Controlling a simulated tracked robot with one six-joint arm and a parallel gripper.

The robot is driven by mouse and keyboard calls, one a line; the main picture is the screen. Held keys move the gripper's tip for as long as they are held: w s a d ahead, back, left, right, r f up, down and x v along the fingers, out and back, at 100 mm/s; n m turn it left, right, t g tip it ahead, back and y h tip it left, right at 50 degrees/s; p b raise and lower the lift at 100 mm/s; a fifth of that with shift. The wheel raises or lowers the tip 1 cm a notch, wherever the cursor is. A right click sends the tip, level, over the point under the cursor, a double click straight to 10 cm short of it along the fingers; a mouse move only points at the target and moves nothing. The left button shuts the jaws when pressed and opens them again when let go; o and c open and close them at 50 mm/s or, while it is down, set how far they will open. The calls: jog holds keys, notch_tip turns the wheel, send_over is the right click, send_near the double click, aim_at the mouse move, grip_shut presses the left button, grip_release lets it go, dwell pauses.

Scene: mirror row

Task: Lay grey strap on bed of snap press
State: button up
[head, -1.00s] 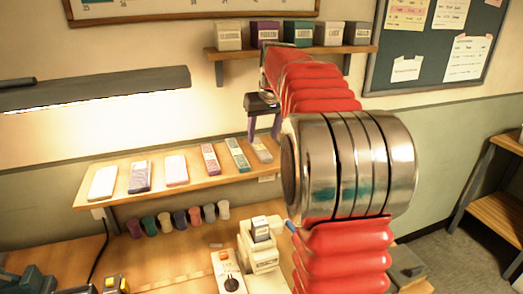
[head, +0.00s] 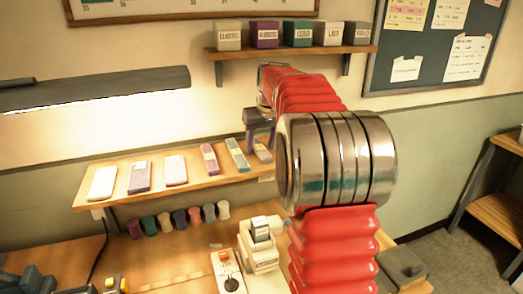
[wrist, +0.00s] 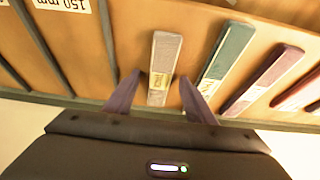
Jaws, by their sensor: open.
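The grey strap (head: 264,154) lies at the right end of the sloped wall shelf. In the wrist view the grey strap (wrist: 164,55) has a yellow label, and its near end is between my two purple fingers. My gripper (wrist: 160,78) is open, with a finger on each side and gaps to the strap. In the head view my gripper (head: 260,146) is over the strap, partly covering it. A cream machine (head: 262,262) on the bench may be the snap press; its bed cannot be made out.
A teal strap (wrist: 229,50) and a purple strap (wrist: 262,80) lie beside the grey one on the shelf (head: 120,198). Several coloured spools (head: 164,220) stand below. A white device with a dial (head: 228,272) is left of the cream machine. Boxes fill the upper shelf (head: 290,52).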

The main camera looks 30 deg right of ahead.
aim_at(261, 149)
jog(key=shift+c, duration=0.5)
jog(key=c, duration=1.2)
jog(key=shift+o, duration=0.2)
jog(key=shift+r, duration=0.1)
notch_tip(261, 149, up, 10)
dwell(0.7)
